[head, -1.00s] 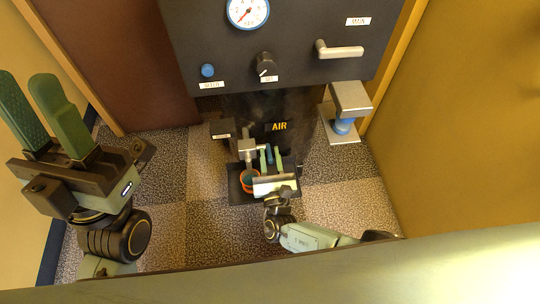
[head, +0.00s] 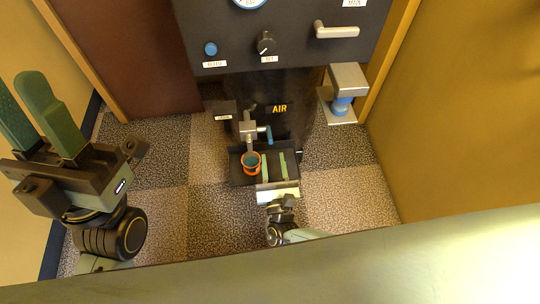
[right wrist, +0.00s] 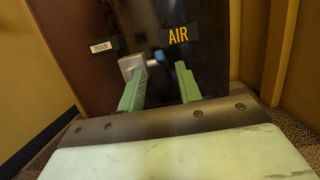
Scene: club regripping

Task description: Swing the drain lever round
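The drain valve (head: 248,130) is a grey fitting low on the dark tank, beside the DRAIN label (head: 223,117). Its blue lever (head: 265,130) sticks out to the right of the valve. My right gripper (head: 274,155) is open and empty, its green fingers below the lever in the head view. In the right wrist view the valve (right wrist: 130,67) is beyond the left fingertip, and the blue lever (right wrist: 157,57) shows beyond the gap between the fingers, apparently untouched. My left gripper (head: 17,80) is open and empty, raised at the far left.
An orange-rimmed cup (head: 251,170) stands in a black tray (head: 237,176) under the valve. The panel above has a knob (head: 266,43), a blue button (head: 210,48) and a grey handle (head: 338,31). A grey block with a blue stem (head: 342,105) is at right.

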